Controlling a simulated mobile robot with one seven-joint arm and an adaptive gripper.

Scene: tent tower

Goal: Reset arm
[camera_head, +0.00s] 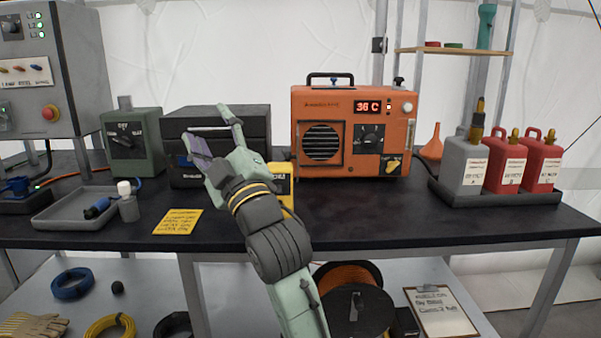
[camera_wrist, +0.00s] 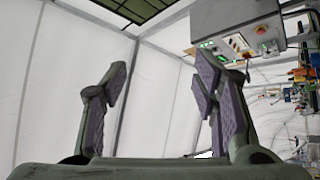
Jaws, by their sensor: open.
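My gripper (camera_head: 212,138) is raised above the dark workbench (camera_head: 360,218), in front of a black case (camera_head: 256,124). Its two fingers are spread apart with nothing between them. In the wrist view my gripper (camera_wrist: 160,95) also shows open, with purple pads on both fingers. Beyond the fingers there is the white tent wall (camera_wrist: 160,60). My arm reaches up from the bottom middle of the head view and hides part of the bench and of a yellow device (camera_head: 284,183).
An orange heater-like unit (camera_head: 322,141) reading 36 C stands right of my gripper. Grey and red bottles (camera_head: 505,165) stand in a tray at the right. A grey tray (camera_head: 75,210) and small bottle (camera_head: 128,207) sit left. The bench front right of my arm is clear.

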